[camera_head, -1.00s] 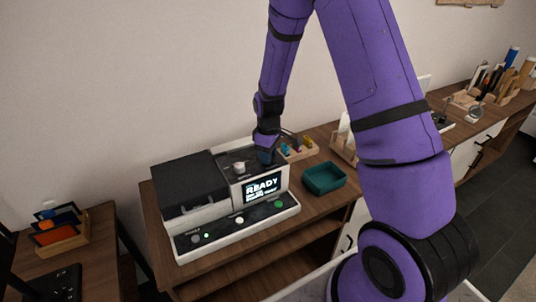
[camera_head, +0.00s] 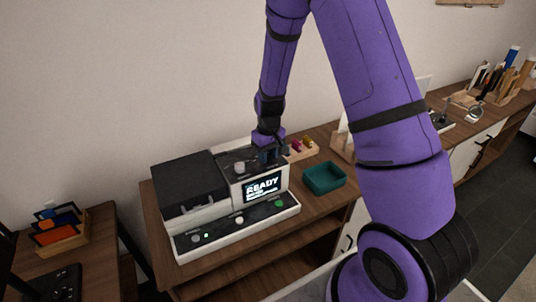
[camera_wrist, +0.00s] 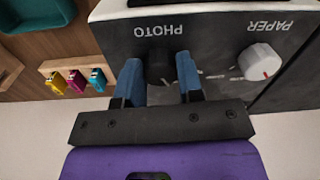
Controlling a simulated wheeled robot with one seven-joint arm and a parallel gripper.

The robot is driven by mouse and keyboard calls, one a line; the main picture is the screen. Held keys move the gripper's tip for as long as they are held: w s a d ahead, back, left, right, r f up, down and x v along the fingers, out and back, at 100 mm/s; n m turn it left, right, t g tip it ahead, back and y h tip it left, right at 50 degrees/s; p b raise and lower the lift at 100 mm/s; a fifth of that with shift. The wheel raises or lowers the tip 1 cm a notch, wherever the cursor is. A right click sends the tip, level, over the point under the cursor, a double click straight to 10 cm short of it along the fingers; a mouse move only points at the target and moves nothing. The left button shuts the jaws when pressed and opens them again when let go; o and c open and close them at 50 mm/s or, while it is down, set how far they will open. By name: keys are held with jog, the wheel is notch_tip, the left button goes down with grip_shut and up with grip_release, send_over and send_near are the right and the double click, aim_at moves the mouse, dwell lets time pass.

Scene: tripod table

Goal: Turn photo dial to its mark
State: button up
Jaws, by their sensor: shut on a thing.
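The photo dial (camera_wrist: 159,66) is a dark knob under the upside-down PHOTO label in the wrist view. My gripper (camera_wrist: 160,75) has its blue fingers on both sides of the dial and is shut on it. Most of the dial and any mark around it are hidden between the fingers. In the head view my gripper (camera_head: 268,157) points down onto the top panel of the printer (camera_head: 205,212), and the dial is hidden there. The printer's screen (camera_head: 262,187) reads READY.
The white paper dial (camera_wrist: 260,62) with a red mark is beside the photo dial; it also shows in the head view (camera_head: 239,167). A wooden rack (camera_wrist: 48,67) holds yellow, magenta and cyan pieces. A teal tray (camera_head: 325,190) stands right of the printer.

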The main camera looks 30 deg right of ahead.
jog(key=m, duration=0.4)
jog(key=shift+m, duration=0.3)
jog(key=m, duration=0.4)
jog(key=shift+a+m, duration=0.1)
jog(key=shift+m, duration=0.2)
jog(key=o, duration=0.9)
jog(key=shift+r, duration=0.1)
notch_tip(320, 180, up, 11)
jog(key=shift+f, duration=0.15)
dwell(0.4)
